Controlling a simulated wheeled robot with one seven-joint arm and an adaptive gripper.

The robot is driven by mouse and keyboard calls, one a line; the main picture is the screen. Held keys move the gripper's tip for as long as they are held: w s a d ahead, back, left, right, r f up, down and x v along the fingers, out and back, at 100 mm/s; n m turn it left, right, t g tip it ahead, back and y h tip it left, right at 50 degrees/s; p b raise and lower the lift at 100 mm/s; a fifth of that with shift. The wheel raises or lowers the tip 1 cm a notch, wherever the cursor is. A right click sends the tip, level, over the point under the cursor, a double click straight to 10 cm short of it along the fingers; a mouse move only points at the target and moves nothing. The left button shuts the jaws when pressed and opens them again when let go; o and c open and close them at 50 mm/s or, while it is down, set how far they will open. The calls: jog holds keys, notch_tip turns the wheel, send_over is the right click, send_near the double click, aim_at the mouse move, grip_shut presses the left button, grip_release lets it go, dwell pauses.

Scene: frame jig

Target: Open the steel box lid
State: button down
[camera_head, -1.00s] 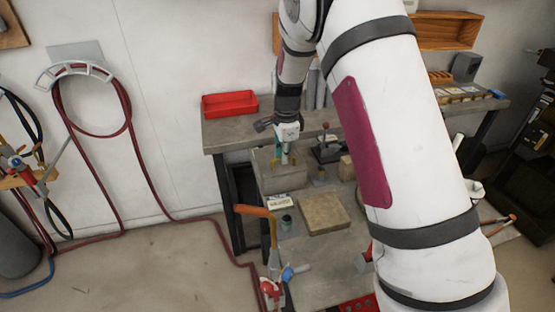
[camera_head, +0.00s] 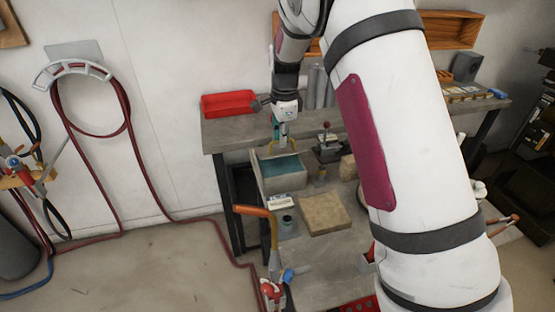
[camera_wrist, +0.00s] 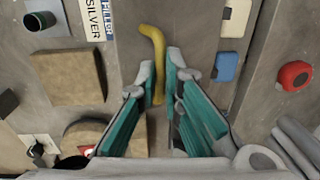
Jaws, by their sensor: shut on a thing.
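The steel box (camera_head: 284,183) stands on the bench, and its teal inside shows at the top. Its grey lid (camera_wrist: 187,28) is raised; its exact tilt is hard to tell. The lid's yellow handle (camera_head: 266,150) shows at the rear of the box, and in the wrist view (camera_wrist: 157,45) it runs down between my fingers. My gripper (camera_head: 281,133), with teal finger pads in the wrist view (camera_wrist: 162,100), is shut on the handle. The fingers partly hide the handle's lower end.
A tan block (camera_head: 325,213) and a dark green cup (camera_head: 287,222) lie in front of the box. A lever tool (camera_head: 327,148) stands close to its right. A red tray (camera_head: 228,104) sits at the back left. An orange-handled tool (camera_head: 253,211) is at the bench's left edge.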

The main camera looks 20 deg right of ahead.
jog(key=shift+w, duration=0.15)
jog(key=shift+w+r+b, duration=0.55)
jog(key=shift+w+r, duration=0.15)
jog(key=shift+w, duration=0.1)
jog(key=shift+r, duration=0.15)
jog(key=shift+w+r+b, duration=0.35)
jog(key=shift+w+b, duration=0.25)
jog(key=shift+w, duration=0.25)
jog(key=shift+w+r, duration=0.3)
